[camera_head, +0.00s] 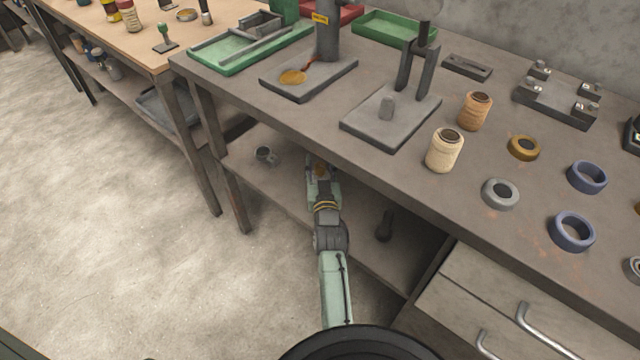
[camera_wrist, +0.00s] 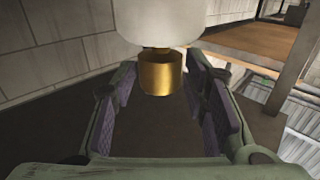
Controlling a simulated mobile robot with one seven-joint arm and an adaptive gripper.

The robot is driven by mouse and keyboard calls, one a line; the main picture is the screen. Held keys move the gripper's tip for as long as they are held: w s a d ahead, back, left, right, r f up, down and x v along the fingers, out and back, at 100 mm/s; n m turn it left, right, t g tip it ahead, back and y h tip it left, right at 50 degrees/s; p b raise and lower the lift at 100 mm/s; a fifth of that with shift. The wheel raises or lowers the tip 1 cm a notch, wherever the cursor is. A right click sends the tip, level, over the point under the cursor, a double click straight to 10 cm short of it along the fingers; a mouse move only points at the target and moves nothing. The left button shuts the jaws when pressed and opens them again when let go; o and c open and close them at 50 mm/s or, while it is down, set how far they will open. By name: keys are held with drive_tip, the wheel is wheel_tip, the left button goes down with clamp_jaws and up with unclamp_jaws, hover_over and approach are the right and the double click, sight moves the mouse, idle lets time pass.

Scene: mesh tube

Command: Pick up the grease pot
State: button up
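In the wrist view a white, rounded body with a brass cup-like lower part (camera_wrist: 160,75) stands ahead, between the fingers in the picture. It may be the grease pot; its top is cut off. My gripper (camera_wrist: 162,98) is open, with a purple-padded finger on each side and gaps beside the brass part. In the head view my gripper (camera_head: 321,176) reaches under the workbench top, over the lower shelf. A brassy patch shows at its end, but the bench edge hides most of that spot.
A small grey cup-like object (camera_head: 265,155) sits on the lower shelf (camera_head: 275,190), left of my gripper. A dark object (camera_head: 385,225) stands to the right. The bench top (camera_head: 390,165) overhangs, and drawers (camera_head: 500,305) stand at the right.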

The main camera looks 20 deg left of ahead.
clamp_jaws()
idle(0.7)
